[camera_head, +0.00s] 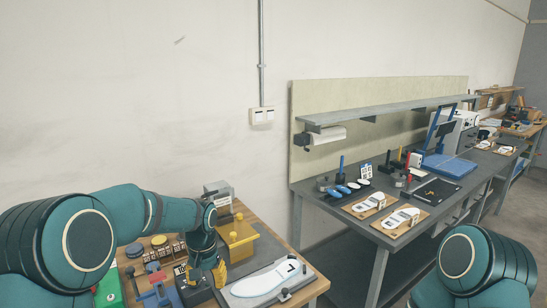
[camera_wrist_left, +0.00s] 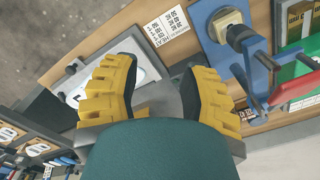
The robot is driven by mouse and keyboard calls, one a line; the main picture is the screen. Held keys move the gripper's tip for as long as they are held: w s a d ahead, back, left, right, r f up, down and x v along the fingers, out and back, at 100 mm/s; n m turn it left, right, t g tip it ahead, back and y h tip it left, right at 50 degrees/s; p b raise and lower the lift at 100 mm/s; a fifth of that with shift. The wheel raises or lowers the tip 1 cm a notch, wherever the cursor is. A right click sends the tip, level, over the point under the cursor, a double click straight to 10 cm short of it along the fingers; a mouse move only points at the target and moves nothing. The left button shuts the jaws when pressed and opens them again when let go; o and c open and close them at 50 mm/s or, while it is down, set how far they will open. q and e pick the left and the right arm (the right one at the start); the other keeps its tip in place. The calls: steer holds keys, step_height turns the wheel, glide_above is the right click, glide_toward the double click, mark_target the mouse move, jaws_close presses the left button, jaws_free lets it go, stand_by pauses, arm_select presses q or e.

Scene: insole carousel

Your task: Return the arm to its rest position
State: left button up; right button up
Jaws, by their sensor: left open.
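My left arm (camera_head: 170,212) reaches in from the left over the near wooden bench. My left gripper (camera_head: 205,276), with yellow fingers, points down above that bench. In the left wrist view my left gripper (camera_wrist_left: 158,68) has its fingers spread apart with nothing between them. A white insole (camera_head: 262,284) lies on a grey plate (camera_head: 302,272) to the right of the gripper; part of the plate shows behind the left finger in the wrist view. My right arm (camera_head: 475,265) shows only its upper part at the lower right; its gripper is out of view.
A yellow block fixture (camera_head: 238,240) and a grey box (camera_head: 218,193) stand just behind the gripper. A blue clamp with a red handle (camera_wrist_left: 262,75) is close by. A green box (camera_head: 108,290) stands left. A grey workbench (camera_head: 345,210) with shelf stands further right, beyond a gap.

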arm_select(q)
steer(key=s+d+f+h+b, duration=0.15)
steer(key=s+f, duration=0.25)
steer(key=f, duration=0.4)
steer(key=s+d+f+h, duration=0.1)
steer(key=s+d+f, duration=0.25)
steer(key=f, duration=0.55)
steer(key=s+d+f+n+t, duration=0.1)
steer(key=s+f, duration=0.3)
steer(key=s, duration=0.4)
steer(key=s+f+n+t+h+b, duration=0.1)
steer(key=s+f, duration=0.3)
steer(key=s, duration=0.4)
steer(key=shift+s+d+f+n, duration=0.2)
steer(key=shift+d+n, duration=0.2)
steer(key=shift+n, duration=0.2)
arm_select(e)
steer(key=f, duration=0.2)
steer(key=shift+s+a+f, duration=0.1)
steer(key=shift+s+f, duration=0.25)
